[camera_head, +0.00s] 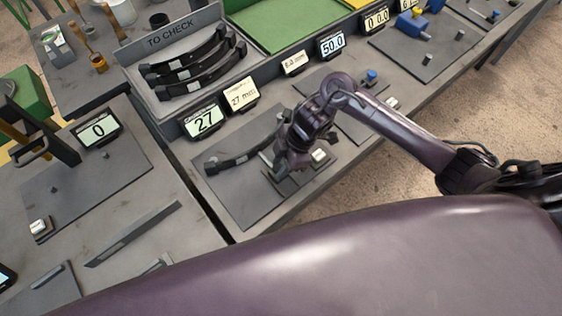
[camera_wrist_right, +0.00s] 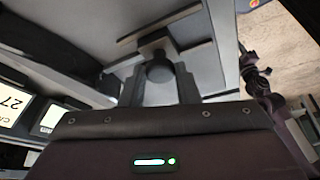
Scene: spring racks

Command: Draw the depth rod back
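My right gripper (camera_head: 283,172) points down over the front part of a dark gauge plate (camera_head: 230,197). In the right wrist view its two fingers (camera_wrist_right: 160,88) stand on either side of a dark round-ended piece (camera_wrist_right: 159,69), which may be the depth rod. I cannot tell whether they touch it. A curved dark leaf spring (camera_head: 233,163) with a pale band lies on the plate, left of the gripper. The gripper hides its right end. The display (camera_head: 204,121) behind the plate reads 27. My left gripper is not in view.
A "TO CHECK" tray (camera_head: 165,108) with several curved springs stands behind. A card (camera_head: 241,95) reads 27 mm. Another station with a display (camera_head: 97,130) reading 0 is at left. A display (camera_head: 332,43) at right reads 50.0. A loose flat bar (camera_head: 130,236) lies front left.

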